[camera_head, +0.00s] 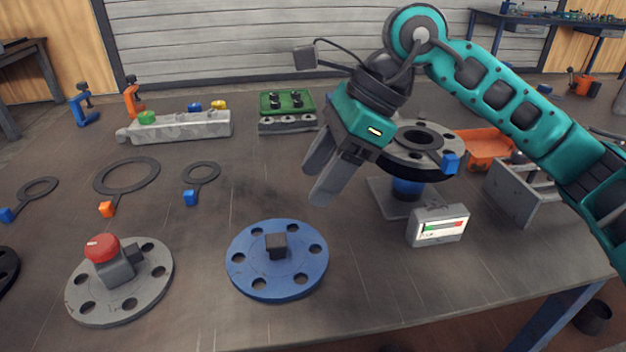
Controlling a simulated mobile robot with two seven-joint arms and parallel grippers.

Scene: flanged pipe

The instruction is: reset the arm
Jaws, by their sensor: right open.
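My right arm comes in from the right, teal with dark joints. Its gripper (320,178) points down and to the left, open and empty, above the table. It is up and right of the blue flange (250,270), apart from it. The gripper's body hides part of the flanged pipe (407,187), which stands behind and to the right with a grey flange on top and a dark ring on it. My left gripper is out of view.
A grey flange with a red knob (103,248) lies front left. A small gauge box (438,226) stands front right. Ring gaskets (126,161) lie at left. A grey rack (180,127), a green block (287,102) and an orange bin (487,147) stand farther back.

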